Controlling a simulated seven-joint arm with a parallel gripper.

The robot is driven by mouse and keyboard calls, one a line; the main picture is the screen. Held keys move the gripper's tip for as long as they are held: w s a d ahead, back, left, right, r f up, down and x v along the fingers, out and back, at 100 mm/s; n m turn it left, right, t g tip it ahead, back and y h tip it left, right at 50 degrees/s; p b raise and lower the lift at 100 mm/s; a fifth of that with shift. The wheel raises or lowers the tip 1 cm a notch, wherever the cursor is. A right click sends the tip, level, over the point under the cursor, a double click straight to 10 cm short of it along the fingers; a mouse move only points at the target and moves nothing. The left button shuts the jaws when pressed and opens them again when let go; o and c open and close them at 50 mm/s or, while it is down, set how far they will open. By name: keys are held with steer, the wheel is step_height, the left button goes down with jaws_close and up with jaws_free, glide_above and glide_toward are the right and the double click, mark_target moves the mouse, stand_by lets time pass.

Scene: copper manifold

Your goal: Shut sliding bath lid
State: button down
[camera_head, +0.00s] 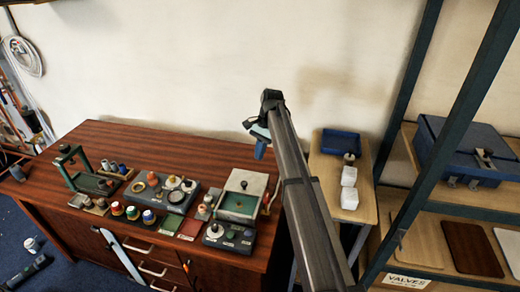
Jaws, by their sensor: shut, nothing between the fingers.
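The bath looks to be the grey box (222,211) at the right end of the wooden bench. Its pale sliding lid (236,181) with a small dark knob covers the back part, and a green interior (239,206) shows at the front, so the lid stands partly open. My arm reaches up from the lower right. My gripper (260,150) is small in view, shut and empty, above and a little right of the lid and apart from it. The arm hides part of what lies right of the bath.
A control box with knobs (229,237) stands in front of the bath. Jars, trays and a small stand (75,165) fill the bench (140,160) to the left. A side table (330,180) holds a blue tray and white blocks. A metal-framed shelf (440,150) stands at right.

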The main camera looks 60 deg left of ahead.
glide_toward(250, 184)
steer(key=f, duration=0.1)
steer(key=w+f, duration=0.1)
steer(key=f, duration=0.1)
steer(key=shift+a+f, duration=0.15)
steer(key=shift+f, duration=0.1)
steer(key=s, duration=0.1)
steer(key=s+d, duration=0.1)
steer(key=s, duration=0.1)
steer(key=shift+f, duration=0.15)
steer(key=shift+s+f, duration=0.1)
steer(key=shift+s, duration=0.3)
steer(key=shift+d, duration=0.1)
steer(key=s+d, duration=0.7)
steer(key=shift+s+d, duration=0.3)
